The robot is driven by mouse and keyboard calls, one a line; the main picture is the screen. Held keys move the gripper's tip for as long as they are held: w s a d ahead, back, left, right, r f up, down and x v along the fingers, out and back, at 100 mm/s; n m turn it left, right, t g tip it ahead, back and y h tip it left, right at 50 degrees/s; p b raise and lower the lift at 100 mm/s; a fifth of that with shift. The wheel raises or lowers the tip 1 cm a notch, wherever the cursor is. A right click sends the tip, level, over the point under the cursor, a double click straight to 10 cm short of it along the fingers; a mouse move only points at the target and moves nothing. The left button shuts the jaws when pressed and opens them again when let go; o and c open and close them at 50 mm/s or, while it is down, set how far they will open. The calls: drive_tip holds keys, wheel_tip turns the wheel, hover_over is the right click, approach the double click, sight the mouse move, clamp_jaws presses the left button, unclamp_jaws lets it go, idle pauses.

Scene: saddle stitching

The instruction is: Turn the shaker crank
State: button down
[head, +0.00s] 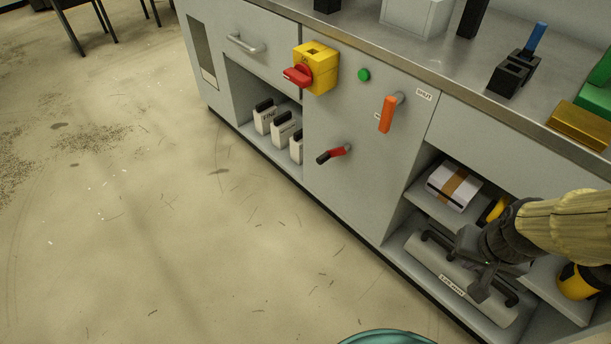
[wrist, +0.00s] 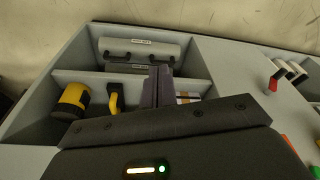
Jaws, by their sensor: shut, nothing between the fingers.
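A small red crank with a black grip (head: 333,154) sticks out of the grey cabinet front, below the other controls. It also shows at the right of the wrist view (wrist: 273,83). An orange lever (head: 387,114) on a grey pivot hangs above and to the right of it; I cannot read which label belongs to the crank. My gripper (head: 480,290) is in front of the open shelves at lower right, well to the right of the crank and apart from it. In the wrist view its dark fingers (wrist: 158,85) are together and empty.
A yellow box with a red rotary switch (head: 316,68) and a green button (head: 364,75) sit higher on the panel. The floor (head: 200,240) before the cabinet is clear.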

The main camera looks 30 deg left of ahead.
drive_tip(key=shift+a, duration=0.3)
drive_tip(key=shift+w, duration=0.1)
drive_tip(key=w+a+f+t+y+b, duration=0.2)
drive_tip(key=w+a+f+t+y, duration=0.1)
drive_tip(key=w+a+f, duration=0.65)
drive_tip(key=w+a+f+t+y+b, duration=0.2)
drive_tip(key=w+a+f+t+y, duration=0.15)
drive_tip(key=w+a+f, duration=0.6)
drive_tip(key=w+a+f+m+t+y+b, duration=0.1)
drive_tip(key=a+f+m+t+y+b, duration=0.15)
drive_tip(key=a, duration=0.55)
drive_tip(key=a+f+m+t+y+b, duration=0.1)
drive_tip(key=a+m+y, duration=0.25)
drive_tip(key=a, duration=0.45)
drive_tip(key=s+d+f+m+t+h+b, duration=0.1)
drive_tip(key=s+f+m+t+h, duration=0.2)
drive_tip(key=f+m+t+h, duration=0.2)
drive_tip(key=f+m+t, duration=0.1)
drive_tip(key=m+t, duration=0.2)
drive_tip(key=m, duration=0.4)
drive_tip(key=shift+s+d+b, duration=0.15)
drive_tip(key=shift+d+b, duration=0.15)
drive_tip(key=shift+d, duration=0.05)
